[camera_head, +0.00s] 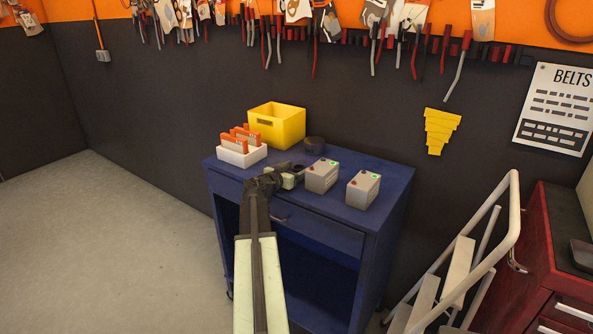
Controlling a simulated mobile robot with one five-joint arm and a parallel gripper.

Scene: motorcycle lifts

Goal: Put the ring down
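My gripper (289,178) is at the end of my arm, over the top of a blue cabinet (341,226), close to its front edge. It is small and dark here, and I cannot tell whether its fingers are open or shut. A small dark shape (298,169) is at its tip; it may be the ring, but I cannot make out a hole or whether it is held.
A grey box with a green mark (321,176) stands just right of my gripper, and a second grey box (363,190) farther right. A white bin (242,153) with orange packets and a yellow bin (277,126) stand left and behind. A step ladder (459,268) stands right of the cabinet.

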